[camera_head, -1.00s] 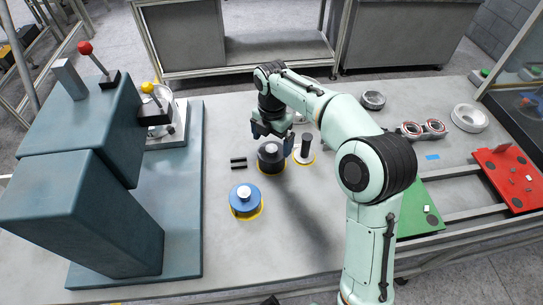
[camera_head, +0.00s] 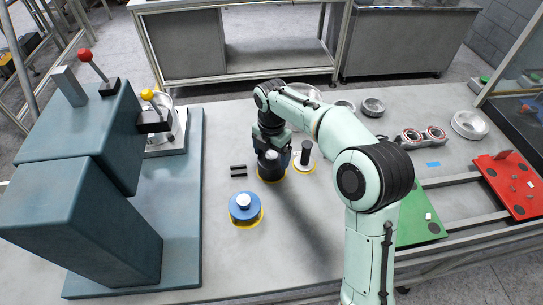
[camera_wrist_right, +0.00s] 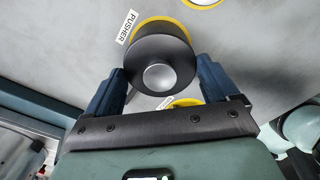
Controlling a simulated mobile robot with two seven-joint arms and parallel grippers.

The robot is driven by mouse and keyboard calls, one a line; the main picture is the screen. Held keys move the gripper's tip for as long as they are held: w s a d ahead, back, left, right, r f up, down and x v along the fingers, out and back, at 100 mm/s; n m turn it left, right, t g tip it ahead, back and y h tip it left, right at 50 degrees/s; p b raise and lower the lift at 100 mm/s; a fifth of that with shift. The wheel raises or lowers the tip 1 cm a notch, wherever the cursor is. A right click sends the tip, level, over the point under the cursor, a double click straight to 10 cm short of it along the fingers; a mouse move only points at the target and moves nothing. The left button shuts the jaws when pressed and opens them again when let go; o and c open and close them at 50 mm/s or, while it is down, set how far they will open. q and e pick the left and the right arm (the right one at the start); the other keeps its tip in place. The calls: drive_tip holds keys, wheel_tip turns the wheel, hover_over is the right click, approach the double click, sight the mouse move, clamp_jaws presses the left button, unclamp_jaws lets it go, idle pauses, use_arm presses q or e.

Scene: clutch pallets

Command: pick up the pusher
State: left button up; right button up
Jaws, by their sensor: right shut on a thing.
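The pusher (camera_head: 270,163) is a dark round cylinder with a grey knob on top. It stands upright at a yellow ring marking on the table, and a "PUSHER" label shows beside it in the right wrist view. The pusher (camera_wrist_right: 160,55) sits between the two blue fingers of my right gripper (camera_wrist_right: 160,72). In the head view my right gripper (camera_head: 272,150) is down at the pusher and shut on it. The arm's wrist hides part of its far side. My left gripper is not in view.
A blue round part (camera_head: 243,208) with a white knob stands nearby on its yellow ring. A large teal press (camera_head: 90,190) fills the left. Bare table (camera_head: 300,245) lies in front.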

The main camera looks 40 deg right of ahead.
sight(272, 156)
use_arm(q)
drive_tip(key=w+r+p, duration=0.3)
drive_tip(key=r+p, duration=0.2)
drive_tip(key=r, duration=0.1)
use_arm(e)
wheel_tip(272, 156, up, 20)
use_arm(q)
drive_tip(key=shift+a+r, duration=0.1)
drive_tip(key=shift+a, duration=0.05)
use_arm(e)
drive_tip(key=shift+s+a+f, duration=0.1)
drive_tip(key=shift+s, duration=0.05)
